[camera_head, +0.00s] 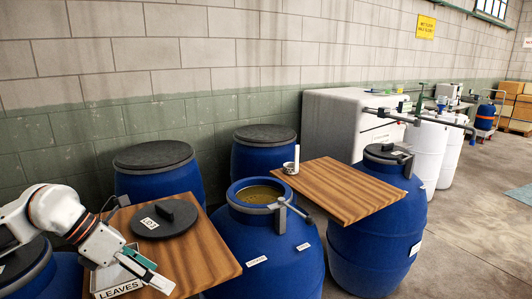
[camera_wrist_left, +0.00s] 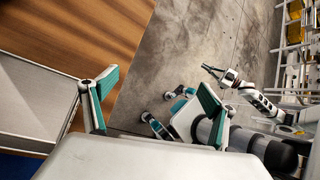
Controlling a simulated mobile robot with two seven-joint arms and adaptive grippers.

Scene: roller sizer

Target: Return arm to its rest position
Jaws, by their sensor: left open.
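My left arm comes in from the left in the head view. Its gripper (camera_head: 146,268) is over the front part of the left wooden board, at the small grey tray labelled LEAVES (camera_head: 119,289), and hides part of it. In the left wrist view the two teal-padded fingers of this gripper (camera_wrist_left: 155,92) are spread apart with nothing between them. The grey tray (camera_wrist_left: 35,85) lies to the left of them, on the wood. My right arm (camera_wrist_left: 262,103) shows farther off in the wrist view; its gripper is too small to read.
A dark lid (camera_head: 165,218) lies on the left board (camera_head: 205,255). An open blue barrel (camera_head: 262,235) holds brownish liquid, with a clamp on its rim. A second board (camera_head: 345,188) bridges to a closed barrel (camera_head: 385,225). Concrete floor is free at right.

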